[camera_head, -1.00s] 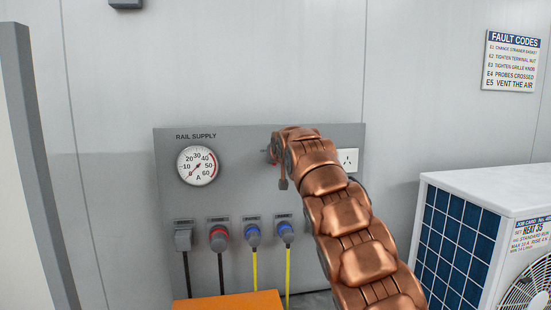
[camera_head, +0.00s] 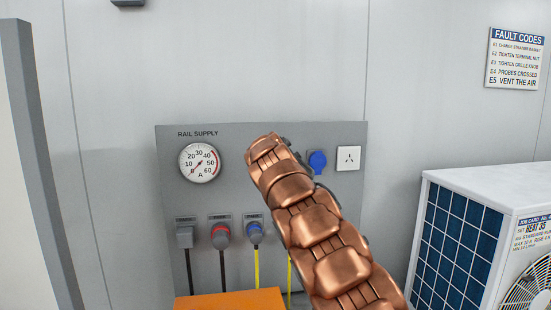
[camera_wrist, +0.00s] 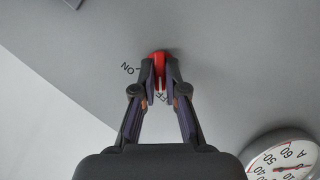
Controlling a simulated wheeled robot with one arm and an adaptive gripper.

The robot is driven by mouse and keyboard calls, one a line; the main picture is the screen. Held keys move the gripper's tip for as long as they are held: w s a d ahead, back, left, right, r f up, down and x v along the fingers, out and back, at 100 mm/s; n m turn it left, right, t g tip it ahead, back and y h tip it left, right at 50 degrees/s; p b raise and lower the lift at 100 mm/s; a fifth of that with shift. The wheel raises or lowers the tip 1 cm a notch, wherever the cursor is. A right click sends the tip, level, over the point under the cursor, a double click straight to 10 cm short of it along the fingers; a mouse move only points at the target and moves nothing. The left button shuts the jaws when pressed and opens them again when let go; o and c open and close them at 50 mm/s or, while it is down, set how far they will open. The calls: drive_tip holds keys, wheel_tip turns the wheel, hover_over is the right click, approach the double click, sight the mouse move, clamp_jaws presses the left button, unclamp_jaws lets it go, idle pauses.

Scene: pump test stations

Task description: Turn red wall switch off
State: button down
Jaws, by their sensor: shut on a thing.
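The red wall switch (camera_wrist: 159,56) shows in the wrist view on a grey panel, between my fingertips. My gripper (camera_wrist: 161,75) is shut on it, one finger on each side. An ON label is printed to the left of the switch, and a partly covered label ending in FF shows just below it, between the fingers. The fingers hide much of the switch, so its exact setting is hard to tell. In the head view my arm covers the switch and my gripper, in front of the rail supply panel (camera_head: 230,140).
A blue socket (camera_head: 317,162) and a white outlet (camera_head: 349,158) are to the right. Plugs with cables hang below. An orange surface (camera_head: 231,301) and a white unit (camera_head: 480,190) stand nearby.

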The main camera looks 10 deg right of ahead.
drive_tip(key=shift+a, duration=0.1)
idle(0.3)
drive_tip(key=c, duration=1.2)
unclamp_jaws()
drive_tip(key=shift+s, duration=0.1)
drive_tip(key=shift+v, duration=5.9)
drive_tip(key=shift+a+f, duration=0.1)
drive_tip(key=shift+a, duration=0.05)
